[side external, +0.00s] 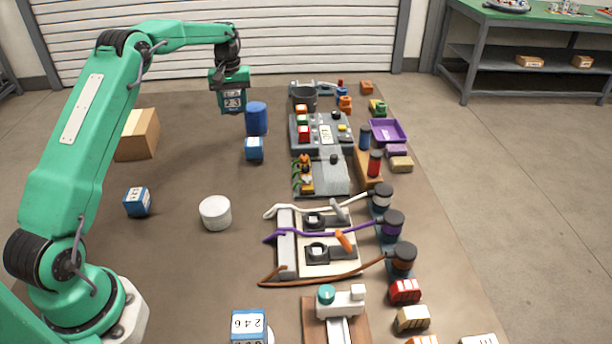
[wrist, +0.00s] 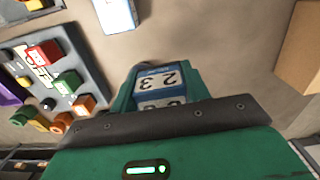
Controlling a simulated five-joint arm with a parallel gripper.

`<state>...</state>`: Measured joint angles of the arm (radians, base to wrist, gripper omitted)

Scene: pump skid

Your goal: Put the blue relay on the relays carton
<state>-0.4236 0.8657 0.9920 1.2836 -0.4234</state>
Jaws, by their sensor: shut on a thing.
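My gripper (side external: 232,98) is shut on a blue relay (side external: 233,103), a blue block with white number labels, held up in the air at the back of the bench. In the wrist view the relay (wrist: 160,88) sits between the jaws, partly hidden by my gripper's body. A plain brown carton (side external: 138,136) stands at the left back, left of my gripper and lower. A brown box at the right edge of the wrist view (wrist: 299,50) looks like the same carton. No relays marking is readable on it.
Similar blue numbered blocks stand on the bench (side external: 254,149), (side external: 138,202), (side external: 248,325). A blue cylinder (side external: 256,119) is just right of and below my gripper. A white cylinder (side external: 215,212) stands mid-bench. A button panel (side external: 320,133) and pump parts fill the right side.

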